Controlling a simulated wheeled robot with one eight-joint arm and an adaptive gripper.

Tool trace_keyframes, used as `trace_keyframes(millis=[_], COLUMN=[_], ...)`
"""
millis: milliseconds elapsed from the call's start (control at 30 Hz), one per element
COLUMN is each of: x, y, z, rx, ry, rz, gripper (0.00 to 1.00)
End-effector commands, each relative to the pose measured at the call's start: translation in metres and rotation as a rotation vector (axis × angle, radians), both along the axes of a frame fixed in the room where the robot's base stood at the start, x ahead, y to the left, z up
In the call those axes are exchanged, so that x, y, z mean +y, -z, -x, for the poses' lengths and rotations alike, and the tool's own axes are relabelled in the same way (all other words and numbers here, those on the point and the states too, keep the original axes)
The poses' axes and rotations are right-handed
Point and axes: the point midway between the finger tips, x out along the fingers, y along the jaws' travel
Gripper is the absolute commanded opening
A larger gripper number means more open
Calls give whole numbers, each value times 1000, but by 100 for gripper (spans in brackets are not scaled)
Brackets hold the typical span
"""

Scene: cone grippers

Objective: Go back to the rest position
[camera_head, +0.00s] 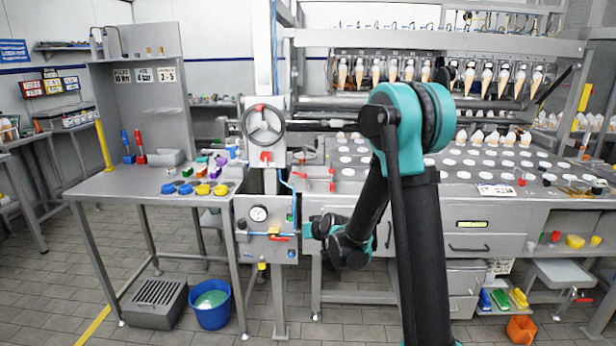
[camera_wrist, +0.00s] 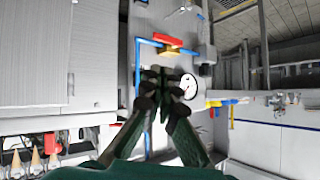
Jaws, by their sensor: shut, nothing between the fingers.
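My gripper (camera_wrist: 165,74) shows in the wrist view with its two dark fingers drawn together and nothing between them. In the head view its dark end (camera_head: 318,227) hangs low in front of the machine's drawers, just right of the grey gauge box (camera_head: 258,232). My arm is folded downward, and the black and teal links cover part of the machine. The wrist view is turned, with the round gauge (camera_wrist: 188,86) and a red valve handle (camera_wrist: 168,39) beyond the fingers.
A side table (camera_head: 110,186) at left carries coloured caps and bottles. A blue bucket (camera_head: 210,304) and a grey crate (camera_head: 155,301) stand on the floor beneath it. Cones (camera_head: 408,70) hang along the machine. An orange bin (camera_head: 521,329) is at lower right. Open floor lies in front.

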Motion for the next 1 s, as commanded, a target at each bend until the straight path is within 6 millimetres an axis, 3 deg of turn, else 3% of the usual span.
trace_keyframes(millis=[33,300,600,800,1000], x=[-17,-95,-174,-215,-237], y=[-6,-19,-11,4,15], z=[14,94,203,276,319], rx=[24,174,349,461,529], ry=[16,98,224,316,377], rz=[17,115,216,272,307], gripper=[0,0,0,0,0])
